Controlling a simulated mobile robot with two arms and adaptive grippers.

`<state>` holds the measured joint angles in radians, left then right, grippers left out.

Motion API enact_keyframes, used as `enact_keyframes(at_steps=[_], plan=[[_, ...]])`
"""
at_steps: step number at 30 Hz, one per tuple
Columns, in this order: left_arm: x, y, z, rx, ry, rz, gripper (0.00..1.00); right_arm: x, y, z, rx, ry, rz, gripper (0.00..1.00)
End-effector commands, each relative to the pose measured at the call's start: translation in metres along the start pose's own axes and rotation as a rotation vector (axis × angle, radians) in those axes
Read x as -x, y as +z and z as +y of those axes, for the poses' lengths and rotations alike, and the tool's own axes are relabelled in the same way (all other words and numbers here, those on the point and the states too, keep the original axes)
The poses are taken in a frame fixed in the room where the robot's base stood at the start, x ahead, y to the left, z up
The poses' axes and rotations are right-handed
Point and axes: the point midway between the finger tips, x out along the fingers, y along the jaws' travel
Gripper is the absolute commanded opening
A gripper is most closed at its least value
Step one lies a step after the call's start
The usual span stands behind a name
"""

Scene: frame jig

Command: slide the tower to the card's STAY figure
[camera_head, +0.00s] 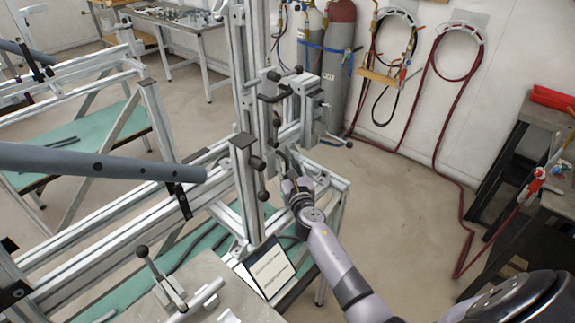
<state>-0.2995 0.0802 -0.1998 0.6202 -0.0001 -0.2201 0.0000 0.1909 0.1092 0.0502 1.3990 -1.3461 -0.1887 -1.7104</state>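The tower (247,90) is an upright aluminium profile post with black-handled clamps on its right side, standing on the jig's rail. A card (270,268) with small print in a dark frame leans by the foot of the jig; its figures are too small to read. My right arm comes in from the lower right. My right gripper (292,184) is beside the tower's lower part, just right of a shorter post (246,195). Its fingers are small and partly hidden among the jig parts, so I cannot tell its opening or contact. My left gripper is not in view.
A grey tube (100,163) crosses the left side above the jig's rails (110,228). A metal plate (205,290) with a lever clamp lies at the front. Gas cylinders (338,55) and hoses stand by the back wall. Floor (400,200) right of the jig is clear.

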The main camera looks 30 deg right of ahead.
Motion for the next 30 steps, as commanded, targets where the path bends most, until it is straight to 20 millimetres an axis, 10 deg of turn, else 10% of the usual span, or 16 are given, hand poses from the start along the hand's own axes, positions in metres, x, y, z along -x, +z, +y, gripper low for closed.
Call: enact_keyframes(at_steps=[8,30], plan=[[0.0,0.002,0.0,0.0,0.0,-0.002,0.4,0.008,-0.002,0.0,0.0,0.001,0.002,0.31],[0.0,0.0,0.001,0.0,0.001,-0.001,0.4,0.12,-0.001,0.0,0.0,0.0,0.001,0.31]])
